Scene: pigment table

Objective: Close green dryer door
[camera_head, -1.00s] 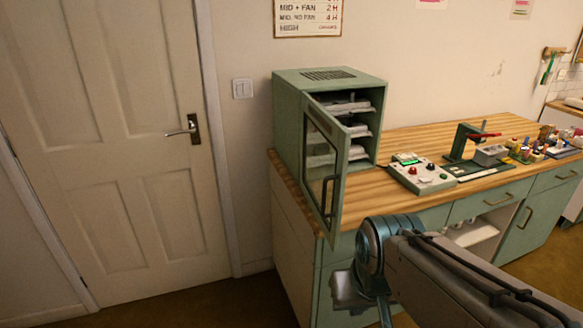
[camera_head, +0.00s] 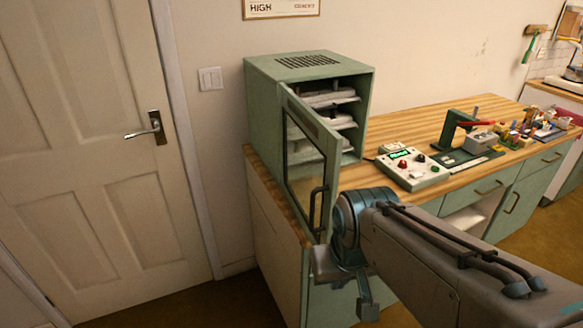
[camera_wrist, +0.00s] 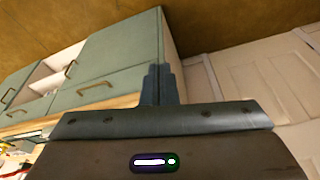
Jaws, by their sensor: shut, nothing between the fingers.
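The green dryer (camera_head: 262,115) stands on the left end of the wooden bench. Its glass-fronted door (camera_head: 296,185) is wide open and swings out toward me, with a dark bar handle (camera_head: 318,208) near its free edge. White trays (camera_head: 330,98) show on the shelves inside. My gripper (camera_head: 368,308) hangs low in front of the bench, below and right of the door's free edge. I cannot tell from this angle whether my arm touches the door. In the wrist view my gripper's fingers (camera_wrist: 158,72) are together and empty, in front of the green cabinet front.
A control box (camera_head: 412,168) with a lit green display stands right of the dryer. A green press with a red lever (camera_head: 455,132) and small jars (camera_head: 540,125) lie farther right. Green drawers (camera_head: 490,192) front the bench. A white room door (camera_head: 85,130) is at left.

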